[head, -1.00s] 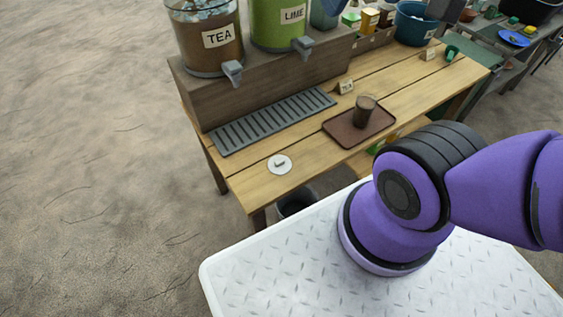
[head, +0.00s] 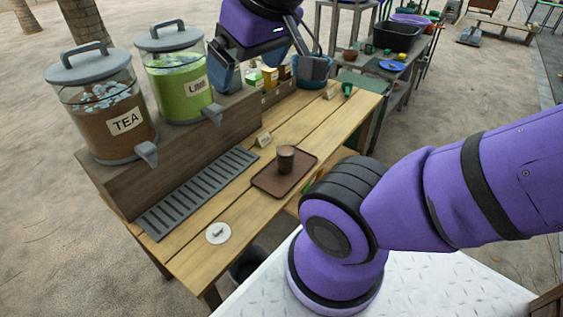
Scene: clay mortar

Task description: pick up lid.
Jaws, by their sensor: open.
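A small white round lid (head: 218,233) with a short raised grip on top lies flat on the near left end of the wooden table (head: 186,262). It is fully in view and nothing touches it. My gripper (head: 262,58) is at the top of the head view, above the far part of the table, to the right of the green dispenser. It is open, and I see nothing held in it. It is well apart from the lid. The upper part of the hand is cut off by the picture's top edge.
A tea dispenser (head: 104,112) and a lime dispenser (head: 178,80) stand on a wooden riser behind a slotted drip tray (head: 200,192). A brown tray (head: 268,186) holds a brown cup (head: 286,158). A teal bucket (head: 313,70) stands farther back. Bare planks surround the lid.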

